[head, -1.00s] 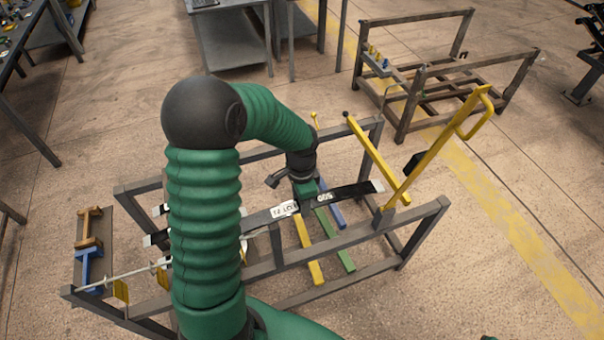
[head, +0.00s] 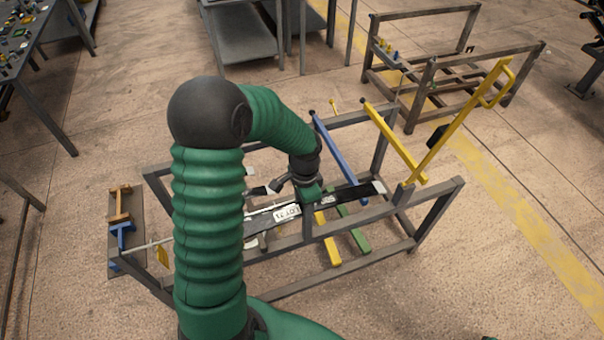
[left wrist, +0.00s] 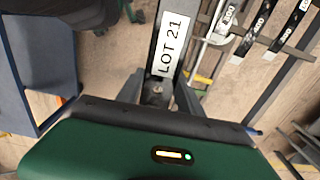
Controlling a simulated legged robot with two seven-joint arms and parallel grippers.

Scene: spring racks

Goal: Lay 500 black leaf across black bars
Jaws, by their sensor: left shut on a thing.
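My left gripper (head: 306,192) is shut on a long black leaf (head: 356,193). The leaf bears a white "LOT 21" label and a second, smaller label that I cannot read surely. In the left wrist view the leaf (left wrist: 165,20) runs away from between the fingers (left wrist: 160,92), label face up. In the head view it crosses over the grey rack near its front rail; I cannot tell whether it touches. In the rack are a blue bar (head: 335,155), yellow bars (head: 327,240) and a green bar (head: 354,228). I cannot pick out black bars surely. My right gripper is not in view.
Several dark labelled leaves (left wrist: 252,28) lie side by side at upper right in the left wrist view. A yellow lever (head: 458,120) rises at the rack's right end. A second rack (head: 430,85) stands behind. My left arm hides the rack's left part.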

